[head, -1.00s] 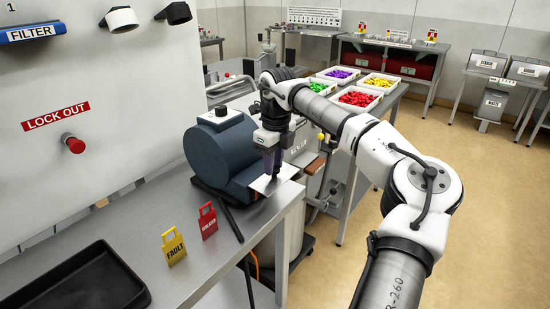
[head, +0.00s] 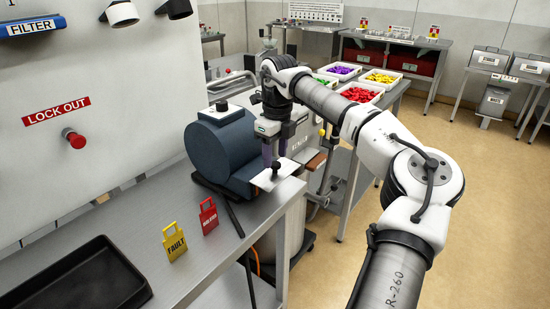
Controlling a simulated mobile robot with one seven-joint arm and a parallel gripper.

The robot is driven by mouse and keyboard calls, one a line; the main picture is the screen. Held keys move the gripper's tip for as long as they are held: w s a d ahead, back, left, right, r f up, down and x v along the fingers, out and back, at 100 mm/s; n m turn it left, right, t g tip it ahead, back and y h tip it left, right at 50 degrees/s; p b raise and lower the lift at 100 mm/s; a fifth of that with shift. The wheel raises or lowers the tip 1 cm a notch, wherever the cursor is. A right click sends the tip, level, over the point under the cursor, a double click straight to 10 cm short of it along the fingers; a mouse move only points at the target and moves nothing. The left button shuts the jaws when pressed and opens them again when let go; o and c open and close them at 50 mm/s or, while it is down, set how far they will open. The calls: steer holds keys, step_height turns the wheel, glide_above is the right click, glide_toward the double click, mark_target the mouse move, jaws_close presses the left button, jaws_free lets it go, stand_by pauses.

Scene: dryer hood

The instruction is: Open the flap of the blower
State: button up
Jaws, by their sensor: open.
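The blower is a dark blue drum (head: 222,146) lying on its side on the bench, with a pale block and black knob on top. A thin pale plate, which looks like its flap (head: 289,182), sticks out at the drum's lower right, over the bench corner. A small black knob (head: 276,172) stands on the plate. My gripper (head: 275,160) points down just above the plate, its purple fingers apart over the knob. I cannot tell whether the fingertips reach around the knob. The flap's hinge cannot be made out.
The steel bench (head: 150,215) holds a yellow tag (head: 175,243), a red tag (head: 208,216) and a black tray (head: 75,280). A white panel (head: 100,90) rises on the left. Coloured parts fill trays at the back. Open floor (head: 490,210) lies right.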

mark_target(277, 164)
step_height(277, 164, up, 12)
steer(key=shift+s+d+r+b, duration=0.15)
steer(key=shift+s+d+b, duration=0.1)
steer(key=shift+b, duration=0.2)
